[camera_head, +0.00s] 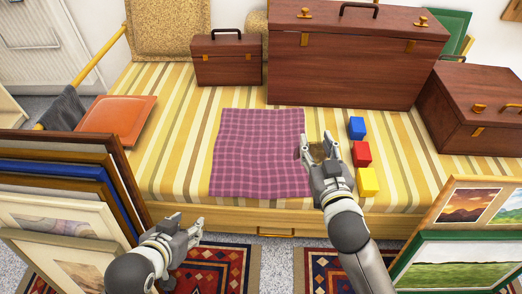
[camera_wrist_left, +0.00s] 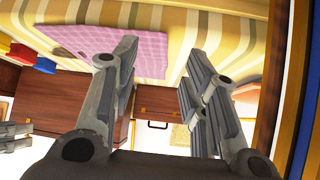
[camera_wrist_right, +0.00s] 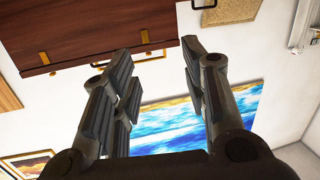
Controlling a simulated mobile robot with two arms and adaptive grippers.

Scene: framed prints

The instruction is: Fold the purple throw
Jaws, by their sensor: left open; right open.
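The purple checked throw (camera_head: 258,155) lies flat on the striped daybed in the head view, its front edge near the bed's front. It also shows as a pink-purple patch in the left wrist view (camera_wrist_left: 105,45). My right gripper (camera_head: 318,142) is open, over the throw's right edge; I cannot tell whether it touches the cloth, and no cloth shows between its fingers in the right wrist view (camera_wrist_right: 155,85). My left gripper (camera_head: 187,225) is open and empty, in front of the bed, apart from the throw; its spread fingers show in the left wrist view (camera_wrist_left: 160,75).
Blue (camera_head: 357,128), red (camera_head: 361,153) and yellow (camera_head: 367,182) blocks sit right of the throw. Wooden cases (camera_head: 345,65) stand behind and right. An orange cushion (camera_head: 117,113) lies left. Framed prints lean at front left (camera_head: 60,215) and front right (camera_head: 455,262).

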